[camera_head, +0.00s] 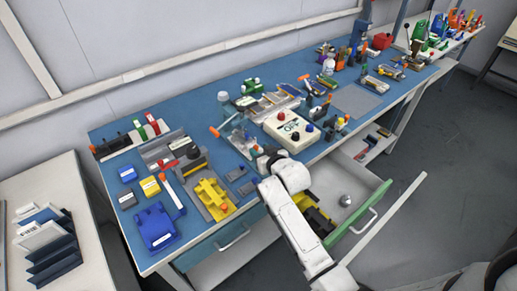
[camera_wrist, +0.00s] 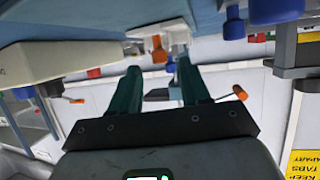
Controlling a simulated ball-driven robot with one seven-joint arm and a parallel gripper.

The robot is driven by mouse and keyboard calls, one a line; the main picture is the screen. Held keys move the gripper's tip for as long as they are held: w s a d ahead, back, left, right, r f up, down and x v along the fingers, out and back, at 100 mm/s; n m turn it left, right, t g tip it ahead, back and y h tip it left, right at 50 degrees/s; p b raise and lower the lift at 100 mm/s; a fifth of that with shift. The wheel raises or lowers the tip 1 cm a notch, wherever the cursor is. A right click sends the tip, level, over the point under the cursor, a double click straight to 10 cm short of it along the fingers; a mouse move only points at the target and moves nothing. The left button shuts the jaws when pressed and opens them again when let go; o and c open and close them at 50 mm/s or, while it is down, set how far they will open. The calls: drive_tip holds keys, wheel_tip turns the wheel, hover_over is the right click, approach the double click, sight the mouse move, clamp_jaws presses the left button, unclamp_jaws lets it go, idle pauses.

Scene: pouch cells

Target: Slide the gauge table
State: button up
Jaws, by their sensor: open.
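I cannot tell for certain which thing is the gauge table. One candidate is a yellow fixture (camera_head: 213,194) on a grey base at the front left of the blue bench; a small orange part sits at its near end. Another is the upright fixture with an orange handle (camera_head: 215,131) behind it. My gripper (camera_head: 264,160) is over the bench's front edge, right of the yellow fixture; its fingers are too small to make out there. In the wrist view my gripper (camera_wrist: 160,76) has two dark green fingers apart, with nothing held between them. Orange-tipped levers (camera_wrist: 240,93) show beyond.
An open drawer with a green front (camera_head: 358,214) lies below my arm. A blue device (camera_head: 157,227) is at the bench's left corner. A yellow label (camera_wrist: 300,163) shows in the wrist view.

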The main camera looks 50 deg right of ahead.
drive_tip(key=shift+x, duration=1.2)
clamp_jaws()
